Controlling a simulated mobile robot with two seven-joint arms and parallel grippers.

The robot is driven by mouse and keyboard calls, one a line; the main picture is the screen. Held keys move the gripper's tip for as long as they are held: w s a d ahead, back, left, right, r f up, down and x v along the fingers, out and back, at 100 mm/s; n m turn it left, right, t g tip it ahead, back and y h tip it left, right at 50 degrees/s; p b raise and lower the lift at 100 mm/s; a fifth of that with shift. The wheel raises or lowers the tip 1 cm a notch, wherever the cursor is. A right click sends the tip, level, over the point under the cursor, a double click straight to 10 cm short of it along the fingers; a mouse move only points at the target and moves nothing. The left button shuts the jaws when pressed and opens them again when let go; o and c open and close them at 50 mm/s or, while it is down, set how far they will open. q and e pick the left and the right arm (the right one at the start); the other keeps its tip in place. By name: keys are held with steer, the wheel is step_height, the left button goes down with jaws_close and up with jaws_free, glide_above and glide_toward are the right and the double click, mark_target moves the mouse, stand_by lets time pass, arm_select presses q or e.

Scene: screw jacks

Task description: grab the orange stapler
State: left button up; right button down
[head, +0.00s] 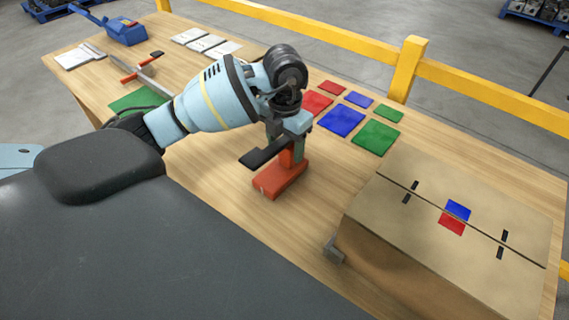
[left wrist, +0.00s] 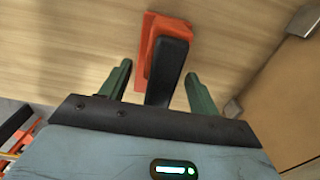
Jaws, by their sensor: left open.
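The orange stapler (head: 280,178) stands on the wooden table left of the cardboard box, with its black lever (head: 265,153) sticking out to the left. My left gripper (head: 287,143) is right over its upper part and hides some of it. In the left wrist view the orange body (left wrist: 148,45) and black lever (left wrist: 168,72) show between the spread green fingers of the left gripper (left wrist: 158,72). A gap shows on each side, and the fingers are not closed on it. My right gripper is in neither view.
The cardboard box (head: 400,232) fills the table's right front, with a metal bracket (head: 334,250) at its corner. Red, blue and green squares (head: 342,121) lie behind the stapler. A red-handled tool (head: 140,70) and a blue device (head: 125,32) are far left. A yellow rail (head: 480,92) runs behind.

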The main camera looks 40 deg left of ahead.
arm_select(q)
steer(key=shift+f, duration=0.75)
steer(key=shift+c, duration=0.3)
jaws_close()
steer(key=shift+r, duration=0.15)
